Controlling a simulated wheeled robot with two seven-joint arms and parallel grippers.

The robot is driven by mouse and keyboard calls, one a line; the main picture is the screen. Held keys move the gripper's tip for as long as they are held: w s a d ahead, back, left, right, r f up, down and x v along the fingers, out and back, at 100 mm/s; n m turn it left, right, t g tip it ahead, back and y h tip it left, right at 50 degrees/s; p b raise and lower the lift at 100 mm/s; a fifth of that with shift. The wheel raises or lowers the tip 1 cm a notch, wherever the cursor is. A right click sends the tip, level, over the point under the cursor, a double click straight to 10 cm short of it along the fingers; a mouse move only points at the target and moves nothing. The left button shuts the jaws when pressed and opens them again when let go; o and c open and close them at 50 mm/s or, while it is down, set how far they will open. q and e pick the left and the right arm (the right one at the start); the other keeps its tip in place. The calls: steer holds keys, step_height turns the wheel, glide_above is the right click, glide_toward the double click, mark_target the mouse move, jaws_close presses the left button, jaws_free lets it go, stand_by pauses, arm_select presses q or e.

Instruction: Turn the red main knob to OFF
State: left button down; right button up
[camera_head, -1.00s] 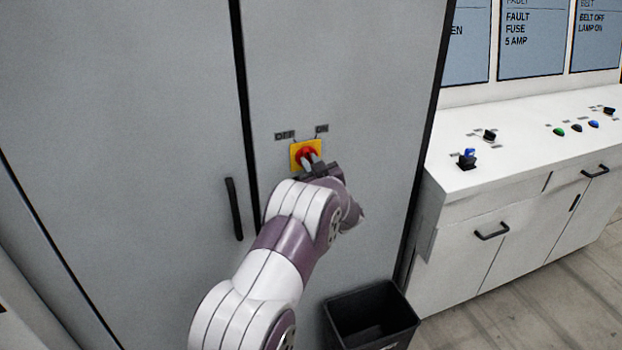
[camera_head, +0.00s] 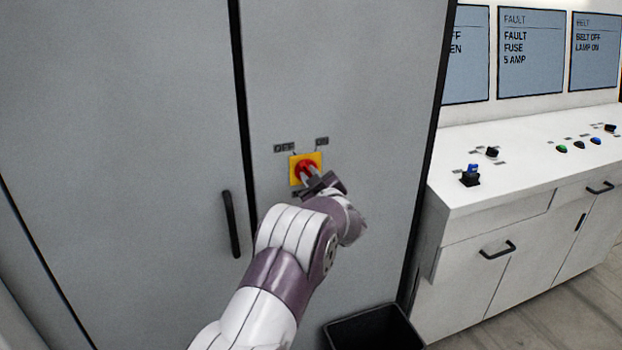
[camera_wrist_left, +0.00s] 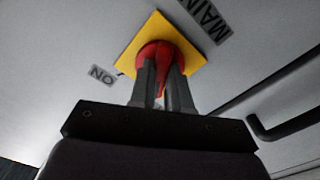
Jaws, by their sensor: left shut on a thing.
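The red main knob (camera_head: 303,167) sits on a yellow square plate (camera_head: 317,158) on the grey cabinet door. An OFF label (camera_head: 284,148) is up and left of it, and an ON label (camera_head: 322,141) is up and right. My left gripper (camera_head: 309,174) is at the knob, shut on its red grip. In the left wrist view the two grey fingers (camera_wrist_left: 160,85) stand either side of the red knob (camera_wrist_left: 168,52), over the yellow plate (camera_wrist_left: 133,48); the gripper looks rolled relative to the plate. The fingers hide part of the knob. My right gripper is not in view.
A black door handle (camera_head: 230,224) is left of the knob and also shows in the left wrist view (camera_wrist_left: 285,105). A black bin (camera_head: 375,330) stands below. A white console (camera_head: 530,150) with switches and buttons is at the right.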

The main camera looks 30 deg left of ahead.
arm_select(q)
steer(key=shift+f, duration=0.35)
steer(key=c, duration=1.3)
jaws_free()
steer(key=shift+o, duration=1.1)
steer(key=shift+d+r, duration=0.1)
steer(key=shift+r, duration=0.15)
steer(key=shift+s, duration=0.1)
steer(key=b+v, duration=0.3)
steer(key=v, duration=0.9)
steer(key=shift+s+d+b, duration=0.25)
steer(key=shift+b, duration=0.15)
